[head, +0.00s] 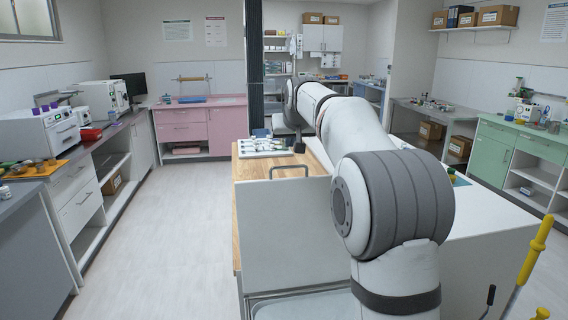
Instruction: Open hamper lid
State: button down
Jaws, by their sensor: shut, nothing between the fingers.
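A flat white panel (285,232) with a grey loop handle (289,168) at its top edge stands raised in front of the wooden counter; it looks like the hamper lid, swung up. A pale rim (300,297), apparently the hamper's, shows below it at the bottom of the head view. The inside of the hamper is mostly out of frame and behind my arm. My arm reaches forward over the counter. My gripper (298,146) is small and dark at its far end, beyond the handle and apart from it. It is shut and empty; its fingers are hard to make out.
The wooden counter (245,205) holds a white tray (264,147) of small items near my gripper. A white worktop lies to the right, partly behind my arm. A yellow-handled thing (535,250) stands at right. The floor (170,235) at left is clear.

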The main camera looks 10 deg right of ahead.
jog(key=w+f, duration=0.1)
jog(key=f, duration=0.1)
jog(key=w+f+p, duration=0.1)
jog(key=f, duration=0.2)
jog(key=w+f+p, duration=0.1)
jog(key=f, duration=0.1)
jog(key=shift+w+f, duration=0.2)
jog(key=shift+w, duration=0.1)
jog(key=shift+s, duration=0.1)
jog(key=shift+s, duration=0.1)
dwell(0.3)
